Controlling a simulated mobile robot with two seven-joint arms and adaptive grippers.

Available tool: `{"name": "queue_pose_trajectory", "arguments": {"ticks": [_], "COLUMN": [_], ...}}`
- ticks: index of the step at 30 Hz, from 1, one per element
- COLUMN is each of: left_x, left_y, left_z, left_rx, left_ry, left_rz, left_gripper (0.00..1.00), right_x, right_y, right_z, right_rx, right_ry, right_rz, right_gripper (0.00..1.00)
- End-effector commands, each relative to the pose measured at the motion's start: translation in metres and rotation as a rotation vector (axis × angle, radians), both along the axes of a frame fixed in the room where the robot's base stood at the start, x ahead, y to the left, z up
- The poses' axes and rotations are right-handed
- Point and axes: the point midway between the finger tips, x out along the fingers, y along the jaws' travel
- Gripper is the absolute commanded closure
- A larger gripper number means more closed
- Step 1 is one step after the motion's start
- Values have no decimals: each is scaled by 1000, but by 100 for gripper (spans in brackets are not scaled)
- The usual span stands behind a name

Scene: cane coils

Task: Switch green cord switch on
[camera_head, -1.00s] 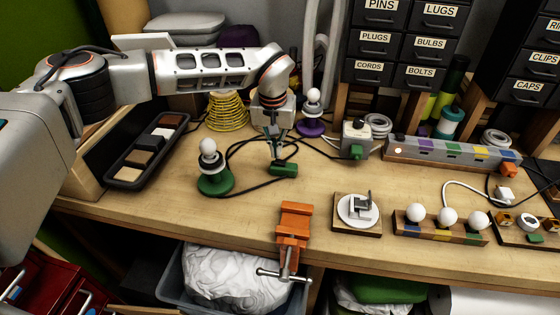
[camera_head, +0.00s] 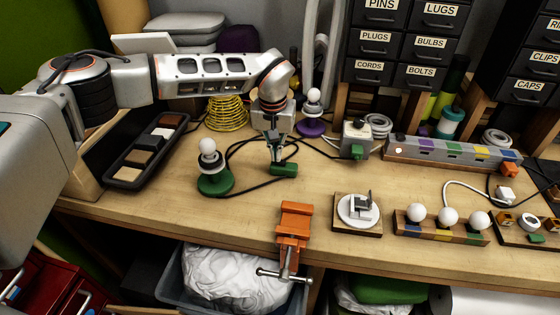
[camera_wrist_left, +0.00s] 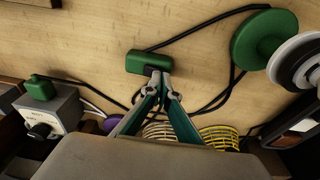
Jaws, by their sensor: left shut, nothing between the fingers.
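The green cord switch (camera_head: 284,170) lies on the wooden bench, on a black cord, right of the green lamp base (camera_head: 215,182) with its white bulb. My left gripper (camera_head: 276,160) points down at the switch with its fingers shut and empty. In the left wrist view the fingertips (camera_wrist_left: 158,72) are together at the near edge of the green switch (camera_wrist_left: 148,62), at or just above it. The tips hide part of the switch's top, and I cannot tell which way its rocker is set. The white bulb (camera_head: 208,146) looks unlit. My right gripper is not in view.
An orange clamp (camera_head: 294,220) is on the bench's front edge. A grey box with a green plug (camera_head: 357,151) and a power strip (camera_head: 450,153) stand to the right. A purple lamp base (camera_head: 311,128) and yellow coil (camera_head: 226,112) are behind. Bench between clamp and lamp is clear.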

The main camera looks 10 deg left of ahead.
Motion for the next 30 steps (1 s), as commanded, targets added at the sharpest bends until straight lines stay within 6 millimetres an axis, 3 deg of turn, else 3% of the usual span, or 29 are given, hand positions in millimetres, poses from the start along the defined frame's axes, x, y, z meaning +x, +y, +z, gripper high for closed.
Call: {"name": "queue_pose_trajectory", "arguments": {"ticks": [14,25,30], "left_x": [0,0,0], "left_y": [0,0,0], "left_z": [-5,20,30], "left_rx": [0,0,0], "left_ry": [0,0,-1], "left_rz": [0,-1,0], "left_gripper": [100,100,100], "right_x": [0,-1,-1], "right_y": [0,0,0], "right_z": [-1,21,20], "right_rx": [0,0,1], "right_ry": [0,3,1], "right_rz": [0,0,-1], "right_gripper": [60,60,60]}}
